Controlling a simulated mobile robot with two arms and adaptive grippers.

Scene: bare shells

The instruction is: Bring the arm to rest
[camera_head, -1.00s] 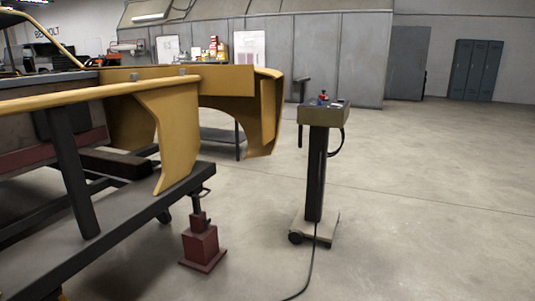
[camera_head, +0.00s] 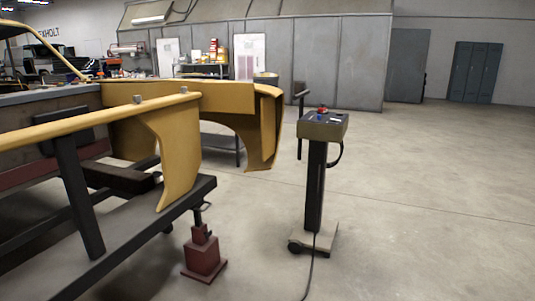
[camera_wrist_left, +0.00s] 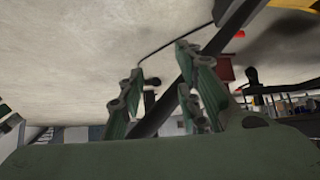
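My left gripper (camera_wrist_left: 160,62) shows only in the left wrist view, where its two green jointed fingers stand apart with a clear gap. I see nothing held between them. A dark diagonal bar (camera_wrist_left: 232,30) passes behind the right-hand finger and appears to lie beyond the gripper. Neither arm shows in the head view, and my right gripper is in no view.
A control pedestal (camera_head: 315,185) with a red button stands right of centre, its cable on the floor. At left are a yellow body shell (camera_head: 225,97), a dark frame rail (camera_head: 130,238) and a red jack (camera_head: 203,257). The floor (camera_head: 440,200) at right is clear.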

